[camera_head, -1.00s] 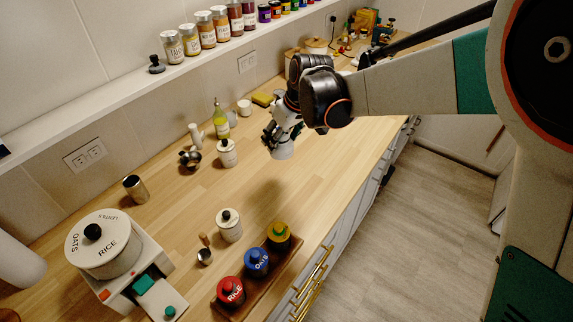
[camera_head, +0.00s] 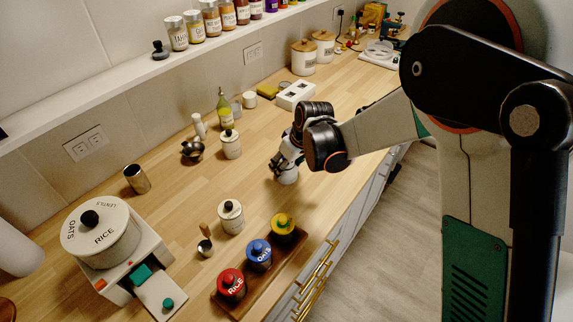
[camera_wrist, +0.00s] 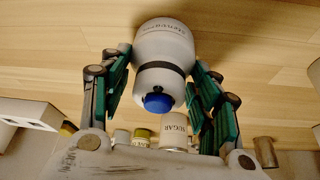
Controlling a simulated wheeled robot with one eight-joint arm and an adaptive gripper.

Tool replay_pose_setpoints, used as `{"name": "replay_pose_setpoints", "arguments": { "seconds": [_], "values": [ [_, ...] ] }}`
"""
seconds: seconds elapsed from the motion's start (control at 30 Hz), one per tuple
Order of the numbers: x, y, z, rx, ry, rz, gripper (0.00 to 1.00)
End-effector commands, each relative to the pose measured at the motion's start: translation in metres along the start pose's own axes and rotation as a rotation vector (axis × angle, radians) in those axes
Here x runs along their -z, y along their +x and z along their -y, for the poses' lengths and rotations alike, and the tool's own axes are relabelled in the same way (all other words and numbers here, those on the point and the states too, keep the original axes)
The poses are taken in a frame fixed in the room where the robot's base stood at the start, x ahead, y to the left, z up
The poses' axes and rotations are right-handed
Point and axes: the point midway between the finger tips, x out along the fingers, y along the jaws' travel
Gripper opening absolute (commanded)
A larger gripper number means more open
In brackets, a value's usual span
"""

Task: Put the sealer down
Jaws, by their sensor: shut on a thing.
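My gripper (camera_head: 286,164) is over the wooden counter (camera_head: 330,115), right of the white lidded jars. In the wrist view my gripper (camera_wrist: 163,85) has its green-padded fingers shut on the sealer (camera_wrist: 163,55), a white rounded body with small lettering, a dark band and a blue knob. In the head view the sealer (camera_head: 288,177) shows as a white piece below the fingers, close to the counter top. I cannot tell whether it touches the counter.
A rack (camera_head: 247,292) with red, blue and yellow-lidded jars stands near the front edge. White jars (camera_head: 231,217) (camera_head: 231,144), a bottle (camera_head: 223,107) and a white box with openings (camera_head: 297,95) stand around. Counter right of the gripper is fairly clear.

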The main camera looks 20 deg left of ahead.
Motion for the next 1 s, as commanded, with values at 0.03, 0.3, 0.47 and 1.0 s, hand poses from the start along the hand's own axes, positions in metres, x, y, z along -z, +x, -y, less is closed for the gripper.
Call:
{"name": "replay_pose_setpoints", "arguments": {
  "seconds": [0.03,0.3,0.47,1.0],
  "values": [
    [0.000,0.000,0.000,0.000,0.000,0.000,0.22],
    [-0.001,0.003,0.000,0.000,0.000,0.000,0.22],
    [-0.001,0.002,0.000,0.000,0.000,0.000,0.76],
    [0.001,-0.022,0.000,0.000,0.001,0.000,0.76]
  ]
}}
